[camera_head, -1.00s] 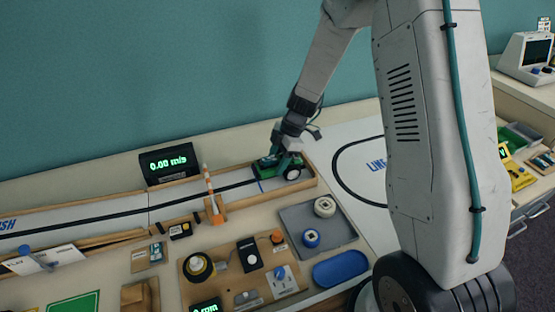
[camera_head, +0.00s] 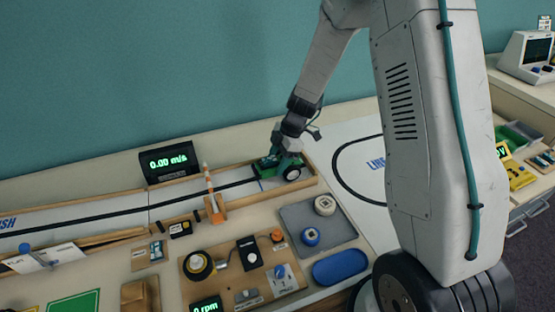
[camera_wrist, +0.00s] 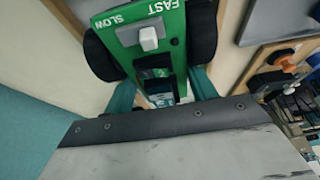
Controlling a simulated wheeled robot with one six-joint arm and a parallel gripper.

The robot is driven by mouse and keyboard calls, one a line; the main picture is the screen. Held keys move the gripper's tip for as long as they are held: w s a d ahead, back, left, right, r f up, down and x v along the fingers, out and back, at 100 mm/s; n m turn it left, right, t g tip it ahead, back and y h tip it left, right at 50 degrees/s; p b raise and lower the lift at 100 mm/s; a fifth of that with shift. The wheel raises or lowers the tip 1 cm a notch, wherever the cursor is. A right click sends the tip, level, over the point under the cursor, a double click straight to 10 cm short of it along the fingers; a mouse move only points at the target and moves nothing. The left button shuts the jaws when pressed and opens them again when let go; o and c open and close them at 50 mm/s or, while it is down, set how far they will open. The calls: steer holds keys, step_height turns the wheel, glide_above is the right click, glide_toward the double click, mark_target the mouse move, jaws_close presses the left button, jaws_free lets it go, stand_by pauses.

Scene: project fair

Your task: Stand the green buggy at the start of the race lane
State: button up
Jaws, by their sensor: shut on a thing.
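The green buggy (camera_head: 268,164) is at the right end of the race lane (camera_head: 200,190), over the white lane floor near a blue line. It also shows in the wrist view (camera_wrist: 128,27), with dark wheels, a white switch and the words FAST and SLOW on top. My gripper (camera_head: 281,150) is shut on the buggy from above; its teal fingers show on either side of the body in the wrist view. The buggy looks level and seems to be on the lane floor or very close above it; contact under the wheels is hidden.
An orange-and-white post (camera_head: 213,200) stands by the lane to the left of the buggy. A speed display (camera_head: 169,162) reading 0.00 m/s is behind the lane. A grey tray (camera_head: 335,220) with two spools and a blue tray (camera_head: 340,267) lie in front.

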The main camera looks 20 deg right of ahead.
steer(key=o, duration=0.9)
steer(key=v, duration=0.8)
steer(key=shift+s+m, duration=0.15)
steer(key=shift+m, duration=0.65)
steer(key=s+m, duration=0.2)
steer(key=s+m+g, duration=0.1)
steer(key=shift+s+a+f, duration=0.1)
steer(key=shift+f, duration=0.15)
steer(key=s+r+m+h, duration=0.1)
steer(key=s+r+m, duration=0.3)
steer(key=s+r, duration=0.3)
steer(key=s+r+m+t+h, duration=0.1)
steer(key=s+r+m, duration=0.4)
steer(key=s, duration=0.7)
steer(key=s+r+m+t+h, duration=0.1)
steer(key=s+r+m, duration=0.3)
steer(key=s+r, duration=0.5)
steer(key=shift+s+h, duration=0.25)
steer(key=shift+h, duration=0.45)
